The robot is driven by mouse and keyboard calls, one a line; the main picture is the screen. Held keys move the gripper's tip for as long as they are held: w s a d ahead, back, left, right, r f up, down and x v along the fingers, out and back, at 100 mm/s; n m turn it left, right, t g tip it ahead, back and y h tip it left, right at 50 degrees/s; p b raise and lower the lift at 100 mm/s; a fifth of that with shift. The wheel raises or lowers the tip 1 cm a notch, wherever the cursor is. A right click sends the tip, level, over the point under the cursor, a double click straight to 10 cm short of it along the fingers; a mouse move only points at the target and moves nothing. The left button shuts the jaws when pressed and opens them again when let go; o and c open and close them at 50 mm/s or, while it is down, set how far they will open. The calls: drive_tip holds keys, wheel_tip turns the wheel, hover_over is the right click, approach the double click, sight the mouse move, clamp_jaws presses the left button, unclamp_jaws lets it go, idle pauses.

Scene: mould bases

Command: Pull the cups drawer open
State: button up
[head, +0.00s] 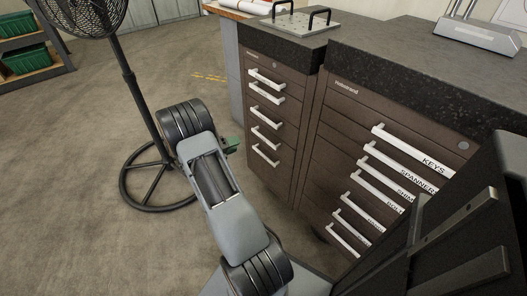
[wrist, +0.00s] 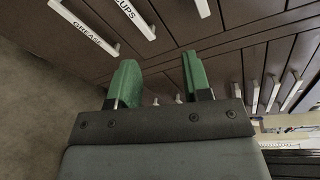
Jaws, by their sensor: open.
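In the head view, my gripper (head: 232,145) is partly hidden behind my wrist, in front of the left cabinet. I cannot read a cups label in the head view.
A bar labelled "GREASE" (wrist: 85,32) is beside the "-UPS" bar. The left cabinet (head: 284,187) has several unlabelled-looking white handles. The right cabinet (head: 330,150) has labelled handles, including KEYS (head: 412,150). A black fan (head: 130,85) stands left of my arm. Carpet (head: 70,160) is clear.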

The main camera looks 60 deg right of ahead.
sight(263, 139)
drive_tip(key=d+f+n+h+b, duration=0.2)
drive_tip(key=d+f+n, duration=0.25)
drive_tip(key=f, duration=0.35)
drive_tip(key=shift+n+t, duration=0.35)
drive_tip(key=shift+t, duration=0.15)
drive_tip(key=b+x, duration=0.1)
drive_tip(key=x, duration=0.3)
drive_tip(key=b+x, duration=0.1)
drive_tip(key=x, duration=0.3)
drive_tip(key=b+x, duration=0.1)
drive_tip(key=x, duration=0.3)
drive_tip(key=shift+d+r+b, duration=0.25)
drive_tip(key=shift+r+b, duration=0.05)
drive_tip(key=shift+b, duration=0.05)
drive_tip(key=shift+c, duration=0.3)
clamp_jaws()
